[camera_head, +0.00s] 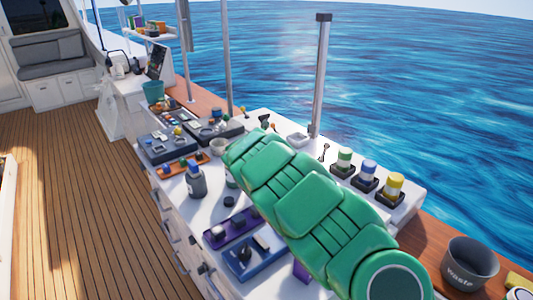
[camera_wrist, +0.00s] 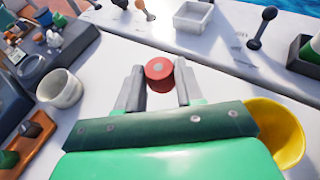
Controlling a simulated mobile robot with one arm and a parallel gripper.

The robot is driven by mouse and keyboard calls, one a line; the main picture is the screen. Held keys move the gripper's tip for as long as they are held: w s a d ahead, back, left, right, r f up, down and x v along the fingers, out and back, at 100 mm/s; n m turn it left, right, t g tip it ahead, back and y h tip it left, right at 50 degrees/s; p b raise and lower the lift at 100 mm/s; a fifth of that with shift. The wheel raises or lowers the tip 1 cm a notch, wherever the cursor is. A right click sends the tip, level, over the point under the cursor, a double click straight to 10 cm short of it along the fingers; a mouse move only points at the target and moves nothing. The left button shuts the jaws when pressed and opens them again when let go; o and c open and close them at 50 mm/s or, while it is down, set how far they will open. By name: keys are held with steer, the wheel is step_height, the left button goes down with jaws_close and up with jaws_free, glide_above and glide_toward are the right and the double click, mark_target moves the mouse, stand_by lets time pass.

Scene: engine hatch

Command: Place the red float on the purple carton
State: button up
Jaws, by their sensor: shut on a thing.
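The red float (camera_wrist: 159,75), a short round piece with a grey spot on top, sits between the two grey fingers of my gripper (camera_wrist: 159,88) in the wrist view. My gripper is shut on it, over the white counter. In the head view my green arm hides the float and the fingers. A small purple thing (camera_head: 300,271), perhaps the purple carton, shows in the head view at the arm's lower left edge, mostly hidden by the arm. No purple carton shows in the wrist view.
A purple tray (camera_head: 213,239) and a blue tray (camera_head: 239,274) hold dark items left of my arm. A grey bottle (camera_head: 196,183) stands nearby. In the wrist view, a yellow bowl (camera_wrist: 279,130) is right of my gripper and a white cup (camera_wrist: 60,88) left. Bare counter lies ahead.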

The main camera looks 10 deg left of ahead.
steer(key=shift+r, duration=0.3)
